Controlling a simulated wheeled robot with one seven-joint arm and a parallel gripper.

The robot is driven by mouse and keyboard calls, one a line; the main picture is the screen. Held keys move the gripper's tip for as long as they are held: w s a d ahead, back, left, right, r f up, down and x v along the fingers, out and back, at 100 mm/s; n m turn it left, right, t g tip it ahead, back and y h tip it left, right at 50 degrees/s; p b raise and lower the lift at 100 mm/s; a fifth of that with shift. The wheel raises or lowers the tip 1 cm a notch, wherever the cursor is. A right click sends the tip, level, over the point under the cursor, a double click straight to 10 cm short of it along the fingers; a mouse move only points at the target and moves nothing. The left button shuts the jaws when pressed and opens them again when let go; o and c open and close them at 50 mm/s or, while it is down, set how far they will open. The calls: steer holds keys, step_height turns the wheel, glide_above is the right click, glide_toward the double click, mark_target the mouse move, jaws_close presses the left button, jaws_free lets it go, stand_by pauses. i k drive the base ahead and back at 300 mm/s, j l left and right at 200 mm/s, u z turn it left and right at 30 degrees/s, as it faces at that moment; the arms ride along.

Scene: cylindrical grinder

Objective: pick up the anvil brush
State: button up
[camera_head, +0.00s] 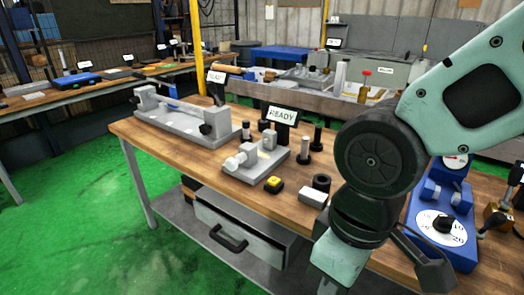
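I cannot single out the anvil brush with certainty. On the wooden bench (190,160) lie small loose pieces: a black block with a yellow top (274,184), a pale grey block (313,197) and a black ring (321,183). They lie in front of a small grey bench fixture (254,160) with a READY sign (283,114). My arm comes in from the upper right and bends down over the bench's right half. It hides part of the bench top.
A long grey fixture (185,122) stands at the bench's left. Black upright pins (304,148) stand behind the small fixture. A blue dial device (443,224) and a gauge (455,162) are right of my arm. A drawer (240,235) sits below. Green floor (80,215) at left is clear.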

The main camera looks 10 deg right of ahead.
mark_target(264, 103)
steer(key=i+j, duration=0.4)
steer(key=i+j+z, duration=0.1)
steer(key=i+j, duration=0.3)
steer(key=j, duration=0.15)
steer(key=i+j, duration=0.4)
steer(key=i+j+z, duration=0.1)
steer(key=i+j, duration=0.25)
steer(key=j, duration=0.25)
steer(key=i+j, duration=0.4)
steer(key=j, duration=0.15)
steer(key=l+z, duration=0.05)
